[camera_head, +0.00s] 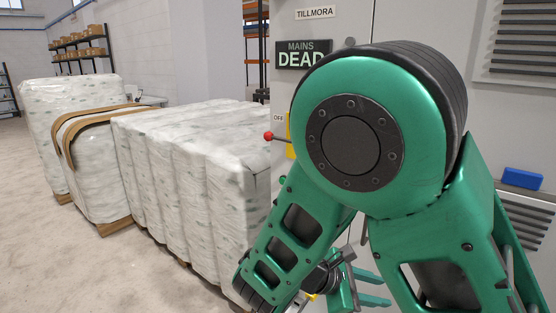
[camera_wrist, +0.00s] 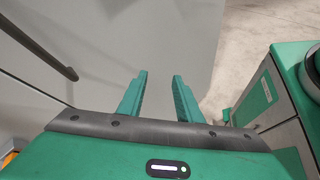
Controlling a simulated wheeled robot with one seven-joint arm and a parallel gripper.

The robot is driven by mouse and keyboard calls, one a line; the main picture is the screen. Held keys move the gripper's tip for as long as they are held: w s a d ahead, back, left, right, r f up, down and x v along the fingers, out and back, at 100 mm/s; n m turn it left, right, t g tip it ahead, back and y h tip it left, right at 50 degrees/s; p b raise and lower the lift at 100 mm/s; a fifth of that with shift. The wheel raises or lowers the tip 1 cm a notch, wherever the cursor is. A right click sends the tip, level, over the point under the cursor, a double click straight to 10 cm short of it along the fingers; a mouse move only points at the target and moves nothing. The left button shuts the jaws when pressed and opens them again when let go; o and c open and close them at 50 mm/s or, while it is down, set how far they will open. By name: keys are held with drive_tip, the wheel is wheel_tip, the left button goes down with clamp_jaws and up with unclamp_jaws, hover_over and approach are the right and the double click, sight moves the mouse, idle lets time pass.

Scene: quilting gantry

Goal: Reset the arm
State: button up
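My arm is green and folded, and it fills the right half of the head view. My gripper (camera_head: 372,290) shows low in the head view, partly hidden behind my arm links, in front of the grey cabinet. In the wrist view my gripper (camera_wrist: 159,82) has two green fingers standing apart with nothing between them. Beyond the fingers is a plain grey panel and some floor.
A grey cabinet (camera_head: 470,110) stands close behind my arm, with a "MAINS DEAD" sign (camera_head: 303,54), a red-knobbed lever (camera_head: 269,136) and a blue object (camera_head: 522,178). Wrapped pallet loads (camera_head: 190,170) stand left of it. Bare floor (camera_head: 30,230) is clear at far left.

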drive_tip(key=s+d+r+m+g+y, duration=0.2)
drive_tip(key=s+d+m+g+y, duration=0.4)
drive_tip(key=d+m, duration=0.65)
drive_tip(key=s+d+r+m+t+y, duration=0.1)
drive_tip(key=s+d+r+m+y, duration=0.1)
drive_tip(key=s+m, duration=0.3)
drive_tip(key=s+d+r+m+t+y, duration=0.2)
drive_tip(key=s+m, duration=0.3)
drive_tip(key=s, duration=0.4)
drive_tip(key=shift+d+r+y, duration=0.75)
drive_tip(key=shift+r+y, duration=0.05)
drive_tip(key=shift+r, duration=0.05)
